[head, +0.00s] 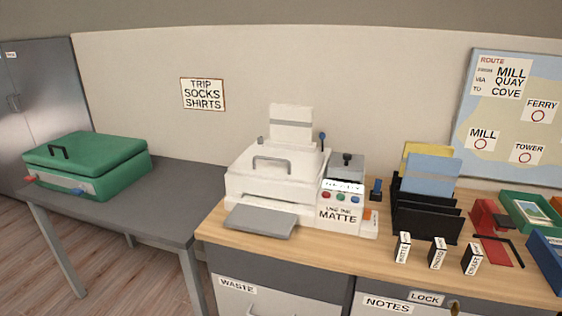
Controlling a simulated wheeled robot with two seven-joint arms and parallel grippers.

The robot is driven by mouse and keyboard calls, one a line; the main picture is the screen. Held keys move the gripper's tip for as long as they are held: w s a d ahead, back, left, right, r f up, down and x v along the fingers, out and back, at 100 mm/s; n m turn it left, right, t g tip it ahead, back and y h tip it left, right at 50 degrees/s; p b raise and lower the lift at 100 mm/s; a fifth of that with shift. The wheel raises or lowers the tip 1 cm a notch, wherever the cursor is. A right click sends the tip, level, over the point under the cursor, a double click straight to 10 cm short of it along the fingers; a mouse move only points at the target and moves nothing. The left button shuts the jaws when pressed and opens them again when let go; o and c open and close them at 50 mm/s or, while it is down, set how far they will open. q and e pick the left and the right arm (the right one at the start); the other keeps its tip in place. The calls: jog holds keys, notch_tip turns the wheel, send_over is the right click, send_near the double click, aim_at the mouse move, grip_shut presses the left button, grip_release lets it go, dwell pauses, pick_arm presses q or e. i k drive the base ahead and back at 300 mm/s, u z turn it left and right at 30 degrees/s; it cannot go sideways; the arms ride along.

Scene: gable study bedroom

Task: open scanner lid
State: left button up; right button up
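A white printer-scanner (275,182) stands on the left part of the wooden desk. Its flat lid (262,172) lies down on the body and carries a grey bar handle (272,163) on top. A paper sheet stands upright in the rear feeder (291,124). A grey output tray (261,220) sticks out in front. The side panel has red and blue buttons, a lever and a "USE INK MATTE" label (338,214). Neither of my grippers shows in the head view.
A green case (88,160) lies on a dark grey table (150,205) at left. Right of the printer stand a black file rack (425,215), several small labelled blocks (438,252), a red stapler-like item (487,220) and trays (535,212). Drawers labelled WASTE and NOTES (388,304) are below.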

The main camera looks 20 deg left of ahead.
aim_at(302, 167)
jog(key=u, duration=0.5)
jog(key=k, duration=0.6)
jog(key=u, duration=1.05)
jog(key=i, duration=0.8)
jog(key=z, duration=0.55)
jog(key=i, duration=0.95)
jog(key=z, duration=1)
